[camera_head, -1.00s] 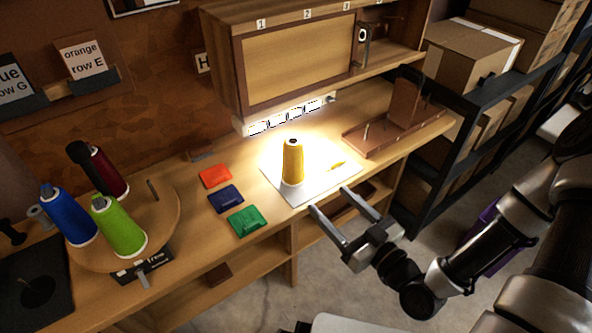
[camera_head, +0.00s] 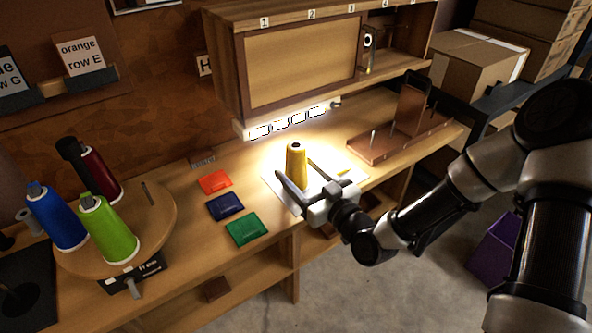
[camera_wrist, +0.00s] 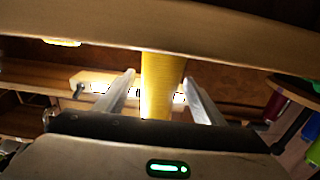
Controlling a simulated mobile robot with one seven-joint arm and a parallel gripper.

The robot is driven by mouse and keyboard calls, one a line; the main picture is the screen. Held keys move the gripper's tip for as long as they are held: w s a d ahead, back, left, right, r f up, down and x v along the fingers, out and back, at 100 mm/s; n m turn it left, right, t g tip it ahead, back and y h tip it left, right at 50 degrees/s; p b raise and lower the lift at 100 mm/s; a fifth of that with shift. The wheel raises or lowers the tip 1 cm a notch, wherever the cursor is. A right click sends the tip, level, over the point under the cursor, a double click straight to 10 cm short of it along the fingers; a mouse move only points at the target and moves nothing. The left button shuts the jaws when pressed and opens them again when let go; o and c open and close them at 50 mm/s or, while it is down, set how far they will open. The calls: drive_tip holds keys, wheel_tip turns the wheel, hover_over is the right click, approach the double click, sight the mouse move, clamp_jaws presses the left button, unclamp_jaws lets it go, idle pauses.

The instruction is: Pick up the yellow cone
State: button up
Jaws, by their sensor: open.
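The yellow cone (camera_head: 296,166) stands upright on a white mat (camera_head: 277,192) under the lit cabinet. In the wrist view the yellow cone (camera_wrist: 161,85) shows between the two fingers, with clear room on both sides. My gripper (camera_head: 296,172) is open and low over the mat, its fingers reaching to either side of the cone. In the wrist view my gripper (camera_wrist: 160,84) also shows open. The cone's lower part is partly hidden by the gripper in the head view.
Red (camera_head: 214,182), blue (camera_head: 225,207) and green (camera_head: 246,229) packets lie left of the mat. A turntable (camera_head: 165,215) with several thread cones is farther left. A brown tray (camera_head: 385,147) stands right. The cabinet (camera_head: 300,65) overhangs behind.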

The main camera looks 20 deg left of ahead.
drive_tip(key=shift+x, duration=0.8)
drive_tip(key=c, duration=1.3)
wheel_tip(320, 180, up, 10)
drive_tip(key=p, duration=0.3)
drive_tip(key=shift+c, duration=0.2)
